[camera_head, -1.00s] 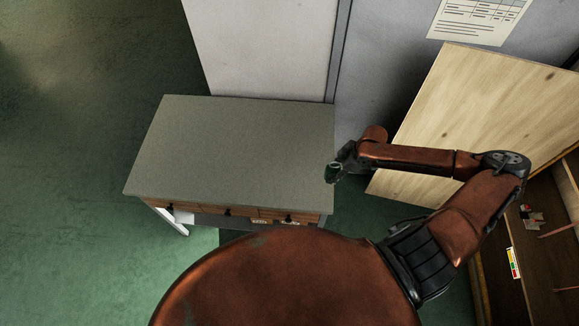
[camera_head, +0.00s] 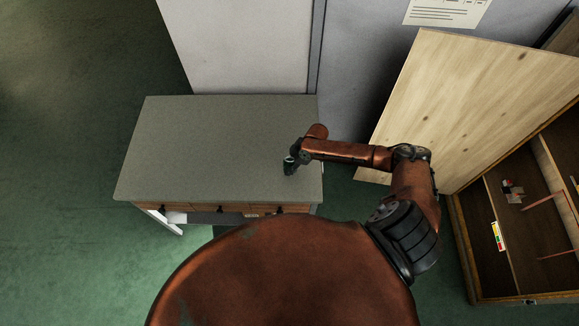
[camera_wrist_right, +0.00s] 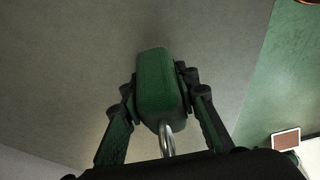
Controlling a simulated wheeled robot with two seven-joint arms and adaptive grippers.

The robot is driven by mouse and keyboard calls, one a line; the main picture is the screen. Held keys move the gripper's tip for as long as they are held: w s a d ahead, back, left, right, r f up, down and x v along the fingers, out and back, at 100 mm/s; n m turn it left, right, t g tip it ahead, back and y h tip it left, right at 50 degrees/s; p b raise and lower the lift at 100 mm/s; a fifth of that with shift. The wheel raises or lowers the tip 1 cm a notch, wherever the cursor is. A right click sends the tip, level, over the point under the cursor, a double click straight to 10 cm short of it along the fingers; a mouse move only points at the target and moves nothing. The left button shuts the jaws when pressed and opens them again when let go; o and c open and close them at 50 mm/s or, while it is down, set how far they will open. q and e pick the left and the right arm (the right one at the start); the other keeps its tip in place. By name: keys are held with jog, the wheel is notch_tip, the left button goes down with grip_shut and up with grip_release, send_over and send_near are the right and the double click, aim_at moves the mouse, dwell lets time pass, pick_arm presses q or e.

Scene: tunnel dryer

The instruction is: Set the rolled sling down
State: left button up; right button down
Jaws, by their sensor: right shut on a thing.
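The rolled sling is a green roll (camera_wrist_right: 161,84) with a metal ring at its near end, seen in the right wrist view. My right gripper (camera_wrist_right: 158,95) is shut on it, one finger on each side. In the head view my right gripper (camera_head: 290,165) is over the right part of the grey table top (camera_head: 210,140), near its right edge, and the sling shows only as a small dark green bit. I cannot tell for sure whether the sling touches the table top. My left gripper is not in view.
The table top is bare, with wide free room left of my right gripper. Drawers (camera_head: 220,209) line its front. A pale wooden door (camera_head: 470,100) stands open at the right, beside a wooden cabinet (camera_head: 520,215) holding small items. A grey wall (camera_head: 360,70) is behind.

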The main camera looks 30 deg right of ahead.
jog(key=shift+w+f, duration=0.1)
jog(key=shift+f, duration=0.2)
jog(key=shift+f, duration=0.1)
jog(key=c, duration=1.5)
grip_release()
jog(key=shift+r, duration=0.25)
jog(key=v, duration=1.1)
jog(key=shift+s+d+r+b, duration=0.2)
jog(key=shift+r+b, duration=0.1)
jog(key=shift+b, duration=0.15)
